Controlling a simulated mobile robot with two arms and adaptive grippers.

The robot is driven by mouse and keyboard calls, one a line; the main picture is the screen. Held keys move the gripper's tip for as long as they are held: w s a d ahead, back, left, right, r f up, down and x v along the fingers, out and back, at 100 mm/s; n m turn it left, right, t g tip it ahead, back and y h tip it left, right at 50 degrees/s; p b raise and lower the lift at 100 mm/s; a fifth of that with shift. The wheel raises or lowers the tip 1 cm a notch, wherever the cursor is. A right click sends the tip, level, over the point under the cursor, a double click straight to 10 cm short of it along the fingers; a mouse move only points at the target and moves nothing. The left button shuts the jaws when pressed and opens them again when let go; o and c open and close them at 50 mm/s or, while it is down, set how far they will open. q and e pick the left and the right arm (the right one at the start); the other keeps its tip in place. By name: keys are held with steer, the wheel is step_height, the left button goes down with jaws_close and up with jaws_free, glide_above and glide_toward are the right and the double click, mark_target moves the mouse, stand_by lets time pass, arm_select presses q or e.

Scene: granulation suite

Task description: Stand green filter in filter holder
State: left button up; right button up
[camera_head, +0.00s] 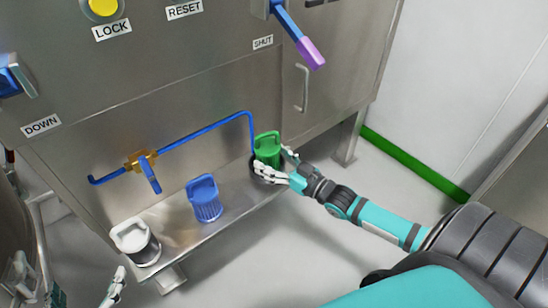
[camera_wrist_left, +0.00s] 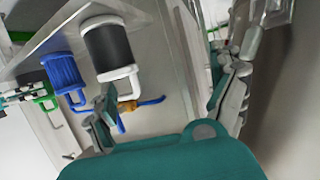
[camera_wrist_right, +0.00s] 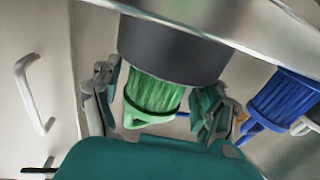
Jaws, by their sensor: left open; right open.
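The green filter (camera_head: 267,141) stands upright in a dark cylindrical holder at the right end of the steel shelf. In the right wrist view, which is upside down, the ribbed green body (camera_wrist_right: 153,93) sticks out of the dark grey holder (camera_wrist_right: 172,50). My right gripper (camera_head: 277,168) is open, with a finger on each side of the filter; a gap shows between fingers and filter. The fingers partly hide the holder in the head view. My left gripper (camera_wrist_left: 168,105) is open and empty near the shelf's left end.
On the steel shelf (camera_head: 240,207) stand a blue filter (camera_head: 205,197) in the middle and a white-topped dark filter (camera_head: 135,240) at the left. A blue pipe (camera_head: 205,131) with a brass valve runs behind them. The cabinet door handle (camera_head: 303,88) is right of the green filter.

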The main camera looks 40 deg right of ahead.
steer(key=shift+s+a+f, duration=0.2)
steer(key=shift+f, duration=0.35)
steer(key=shift+s+r+p, duration=0.2)
steer(key=shift+r+p, duration=0.15)
steer(key=shift+r, duration=0.2)
steer(key=p+v, duration=0.3)
steer(key=v, duration=0.8)
steer(key=s+a+f+g+h, duration=0.3)
steer(key=a+f+g, duration=0.3)
steer(key=a, duration=0.4)
arm_select(q)
steer(key=s+a+f+g+y, duration=0.2)
steer(key=s+a+f+g, duration=0.2)
steer(key=s+f+g, duration=0.5)
steer(key=s, duration=0.3)
steer(key=shift+s+a+f+n, duration=0.15)
steer(key=shift+s+a+n, duration=0.05)
steer(key=shift+a+n, duration=0.1)
arm_select(e)
steer(key=s+a+r+m+g+h, duration=0.1)
steer(key=s+a+r+g, duration=0.1)
steer(key=s+a+g, duration=0.3)
steer(key=s+g, duration=0.1)
steer(key=s, duration=0.2)
steer(key=shift+s+g, duration=0.3)
steer(key=shift+s, duration=0.1)
steer(key=shift+a, duration=0.1)
